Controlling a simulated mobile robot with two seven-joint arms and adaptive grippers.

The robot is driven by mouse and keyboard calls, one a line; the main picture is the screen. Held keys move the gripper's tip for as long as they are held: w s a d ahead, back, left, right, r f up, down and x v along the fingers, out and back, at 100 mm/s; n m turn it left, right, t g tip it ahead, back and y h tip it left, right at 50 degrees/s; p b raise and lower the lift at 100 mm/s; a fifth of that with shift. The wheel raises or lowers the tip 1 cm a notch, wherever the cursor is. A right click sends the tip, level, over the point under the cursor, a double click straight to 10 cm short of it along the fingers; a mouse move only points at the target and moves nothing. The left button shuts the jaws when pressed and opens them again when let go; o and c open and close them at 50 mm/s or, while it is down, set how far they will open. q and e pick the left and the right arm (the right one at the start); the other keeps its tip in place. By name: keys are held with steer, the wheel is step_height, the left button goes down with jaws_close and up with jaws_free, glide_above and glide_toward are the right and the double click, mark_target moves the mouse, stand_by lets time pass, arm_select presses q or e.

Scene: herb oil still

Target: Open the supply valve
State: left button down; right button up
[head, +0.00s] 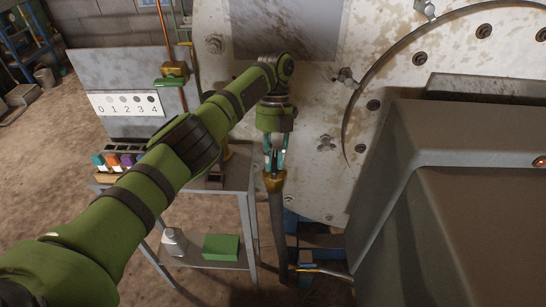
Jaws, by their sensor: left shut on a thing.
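A brass valve with a green handle (171,82) sits on a thin copper pipe (161,25) at the upper left; I take it to be the supply valve. My left gripper (273,170) is right of the valve and well apart from it, pointing down in front of the large pale metal plate. It is shut on the brass end (274,183) of a dark hose (278,235) that hangs down below it. My right gripper is not in view.
A metal stand (235,178) holds several coloured vials (112,161); its lower shelf carries a green box (221,247) and a small metal container (174,241). A number card (125,104) is behind. A big grey-brown casing (460,220) fills the right.

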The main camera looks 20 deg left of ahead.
mark_target(273, 161)
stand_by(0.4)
arm_select(q)
steer(key=c, duration=1.1)
jaws_free()
step_height(273, 161, up, 10)
